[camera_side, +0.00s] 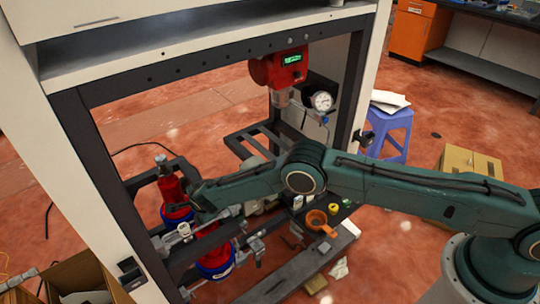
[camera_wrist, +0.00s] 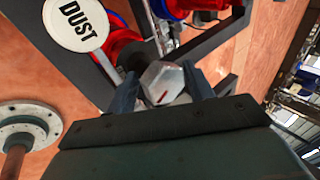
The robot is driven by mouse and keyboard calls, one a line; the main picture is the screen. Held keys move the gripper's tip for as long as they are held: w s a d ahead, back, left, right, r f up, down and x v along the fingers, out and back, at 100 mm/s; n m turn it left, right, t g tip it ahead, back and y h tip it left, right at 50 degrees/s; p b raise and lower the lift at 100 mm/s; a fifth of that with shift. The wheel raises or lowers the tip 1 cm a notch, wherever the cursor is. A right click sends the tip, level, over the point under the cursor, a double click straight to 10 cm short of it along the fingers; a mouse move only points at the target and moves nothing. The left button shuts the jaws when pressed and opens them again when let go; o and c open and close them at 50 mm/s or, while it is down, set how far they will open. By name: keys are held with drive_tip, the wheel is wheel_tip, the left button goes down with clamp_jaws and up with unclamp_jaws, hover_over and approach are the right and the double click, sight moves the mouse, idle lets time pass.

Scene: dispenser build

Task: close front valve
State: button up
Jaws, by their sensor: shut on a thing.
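In the wrist view, my gripper (camera_wrist: 160,84) has its two dark fingers on either side of a grey, faceted valve knob (camera_wrist: 163,78). The gripper is shut on this knob, which has a short red mark on its face. Red and blue cylinders (camera_wrist: 120,45) show just beyond it. In the side view, my arm reaches from the right into the frame, and its end is at the metal fittings between a rear red cylinder (camera_side: 172,189) and a front red cylinder (camera_side: 208,244). My fingers and the knob are hard to make out there.
A dark metal frame (camera_side: 95,160) surrounds the work. A red device with a green display (camera_side: 280,68) and a round gauge (camera_side: 322,101) sit at its upper right. An orange funnel (camera_side: 318,220) is right of the cylinders. A round DUST label (camera_wrist: 75,22) shows in the wrist view.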

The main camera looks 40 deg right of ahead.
drive_tip(key=shift+w+d+r+m+h, duration=0.1)
drive_tip(key=shift+w+r+m+h, duration=0.35)
drive_tip(key=shift+m, duration=0.45)
drive_tip(key=o, duration=0.8)
drive_tip(key=shift+c, duration=0.2)
drive_tip(key=shift+f, duration=0.1)
drive_tip(key=shift+s, duration=0.1)
drive_tip(key=c, duration=0.8)
drive_tip(key=o, duration=0.8)
drive_tip(key=shift+f, duration=0.1)
